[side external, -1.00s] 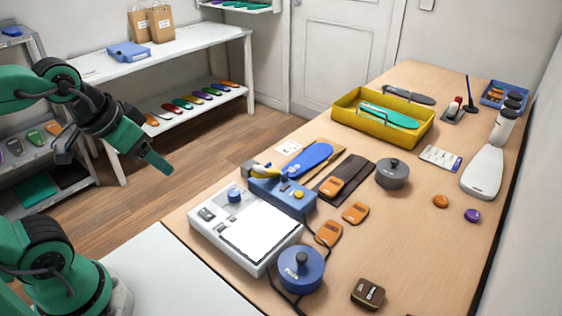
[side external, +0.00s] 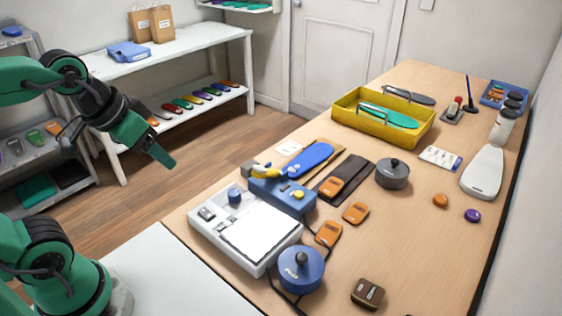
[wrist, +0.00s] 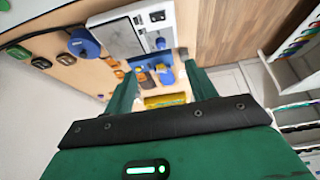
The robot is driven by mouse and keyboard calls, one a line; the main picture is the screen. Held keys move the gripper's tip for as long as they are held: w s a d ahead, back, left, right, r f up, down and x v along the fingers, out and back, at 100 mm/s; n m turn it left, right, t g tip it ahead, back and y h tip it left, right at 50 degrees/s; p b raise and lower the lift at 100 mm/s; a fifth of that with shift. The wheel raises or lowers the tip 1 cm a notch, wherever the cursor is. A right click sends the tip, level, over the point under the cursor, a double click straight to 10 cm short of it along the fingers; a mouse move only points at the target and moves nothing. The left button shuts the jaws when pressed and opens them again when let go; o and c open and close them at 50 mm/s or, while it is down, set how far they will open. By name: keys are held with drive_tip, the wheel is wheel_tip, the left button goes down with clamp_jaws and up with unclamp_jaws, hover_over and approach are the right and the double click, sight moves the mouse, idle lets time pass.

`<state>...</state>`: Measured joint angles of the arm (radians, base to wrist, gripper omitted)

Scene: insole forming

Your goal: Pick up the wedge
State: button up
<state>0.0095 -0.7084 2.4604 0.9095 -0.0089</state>
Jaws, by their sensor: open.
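Several small orange pads with dark markings lie on the wooden table: one (side external: 332,187) on a dark brown sheet, one (side external: 355,212) beside it, and one (side external: 328,233) by the white device. A dark brown block (side external: 368,293) lies near the front edge. I cannot tell for sure which of these is the wedge. My gripper (side external: 160,153) is open and empty, in the air left of the table, well away from these objects. In the wrist view my gripper (wrist: 160,68) shows two spread green fingers with the distant table beyond them.
A white device (side external: 205,237) with a bright panel, a blue box (side external: 285,195) and a blue round pot (side external: 301,270) stand near the table's left side. A grey lidded pot (side external: 392,174) and yellow tray (side external: 345,112) are farther back.

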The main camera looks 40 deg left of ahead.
drive_tip(key=w+d+r+g, duration=0.1)
drive_tip(key=w+d+r, duration=0.25)
drive_tip(key=w, duration=0.75)
drive_tip(key=g, duration=0.4)
hover_over(355, 213)
drive_tip(key=shift+m, duration=0.3)
wheel_tip(355, 213, down, 21)
drive_tip(key=shift+w+r, duration=0.1)
drive_tip(key=shift+w, duration=0.05)
drive_tip(key=shift+f, duration=1.3)
drive_tip(key=shift+s+f, duration=0.2)
drive_tip(key=shift+f, duration=2.45)
